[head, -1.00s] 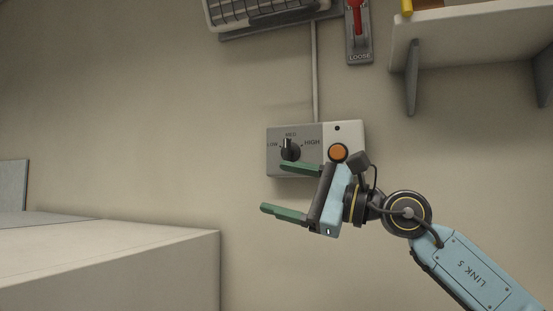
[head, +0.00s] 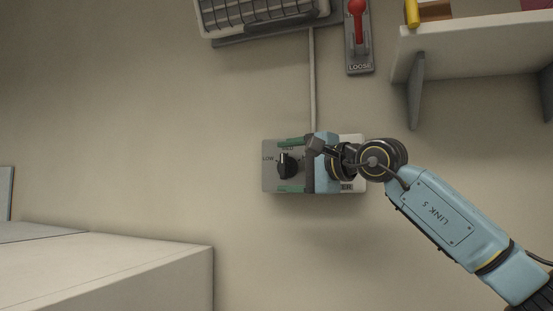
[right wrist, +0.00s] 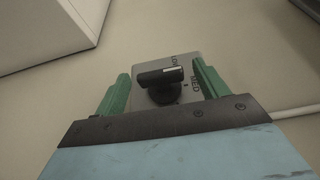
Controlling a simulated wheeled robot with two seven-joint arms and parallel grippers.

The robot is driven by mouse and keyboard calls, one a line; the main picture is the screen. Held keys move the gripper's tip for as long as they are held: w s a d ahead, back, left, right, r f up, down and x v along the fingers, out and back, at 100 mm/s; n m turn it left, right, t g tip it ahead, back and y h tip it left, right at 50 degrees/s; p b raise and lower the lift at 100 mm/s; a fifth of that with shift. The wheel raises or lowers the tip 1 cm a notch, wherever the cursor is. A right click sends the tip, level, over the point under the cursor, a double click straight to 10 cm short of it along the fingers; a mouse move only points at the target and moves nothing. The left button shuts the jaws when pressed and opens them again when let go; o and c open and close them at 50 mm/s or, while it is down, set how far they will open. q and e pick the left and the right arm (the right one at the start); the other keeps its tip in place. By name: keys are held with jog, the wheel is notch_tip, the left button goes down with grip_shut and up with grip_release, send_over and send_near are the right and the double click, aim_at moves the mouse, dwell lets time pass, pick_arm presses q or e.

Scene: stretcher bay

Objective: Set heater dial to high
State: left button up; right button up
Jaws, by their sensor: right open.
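The heater dial (head: 287,166) is a black knob on a grey and white control box (head: 268,180) on the wall. Its handle points up, roughly at MED. The LOW label shows at its left; HIGH is hidden behind my gripper. My right gripper (head: 279,165) is open, with one green finger above the dial and one below. In the right wrist view the dial (right wrist: 160,82) stands between the two open fingers (right wrist: 162,86), with a gap on each side. The LOW and MED labels show beside it. My left gripper is not in view.
A heater with a grille (head: 262,17) hangs above, joined to the box by a cable (head: 313,85). A red lever (head: 357,30) marked LOOSE and a shelf (head: 470,45) are up right. A pale block-like surface (head: 120,275) fills the lower left. The wall around the box is clear.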

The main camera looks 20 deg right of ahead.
aim_at(286, 167)
jog(key=shift+p+x, duration=0.55)
jog(key=shift+x, duration=1.3)
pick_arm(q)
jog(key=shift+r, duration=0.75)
